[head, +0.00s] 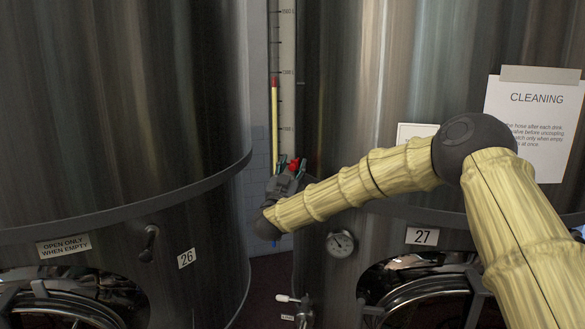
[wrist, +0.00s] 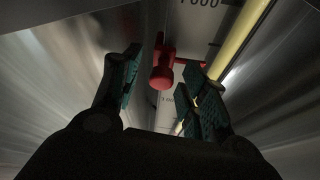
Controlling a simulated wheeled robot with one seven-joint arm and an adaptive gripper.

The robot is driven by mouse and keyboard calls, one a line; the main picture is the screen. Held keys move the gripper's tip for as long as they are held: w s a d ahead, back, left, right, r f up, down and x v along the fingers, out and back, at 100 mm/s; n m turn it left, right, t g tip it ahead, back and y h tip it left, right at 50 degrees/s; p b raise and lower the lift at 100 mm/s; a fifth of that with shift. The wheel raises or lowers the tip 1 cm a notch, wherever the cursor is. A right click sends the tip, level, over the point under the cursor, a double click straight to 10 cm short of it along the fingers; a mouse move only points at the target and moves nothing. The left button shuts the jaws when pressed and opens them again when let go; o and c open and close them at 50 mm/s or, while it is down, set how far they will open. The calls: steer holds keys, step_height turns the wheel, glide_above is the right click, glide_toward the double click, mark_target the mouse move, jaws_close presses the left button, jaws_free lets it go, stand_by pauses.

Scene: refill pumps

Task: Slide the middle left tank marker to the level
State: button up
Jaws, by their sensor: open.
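A red marker (head: 293,164) sits low on the gauge scale between two steel tanks, well below the top of the yellow column (head: 274,115), which ends in a red tip. In the wrist view the marker (wrist: 163,72) shows a round red knob with a red arm reaching right towards the yellow tube (wrist: 236,42). My gripper (head: 287,182) is at the marker in the head view. In the wrist view my open gripper (wrist: 158,84) has a dark finger on each side of the knob, with gaps visible. The gripper partly hides the scale's lower part.
Tank 26 (head: 120,100) stands left and tank 27 (head: 370,80) right, leaving a narrow gap around the scale (head: 288,45). Tank 27 carries a round dial (head: 340,243) and a cleaning notice (head: 535,120). A white-handled valve (head: 287,298) is below my gripper.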

jaws_close()
steer(key=shift+r, duration=0.1)
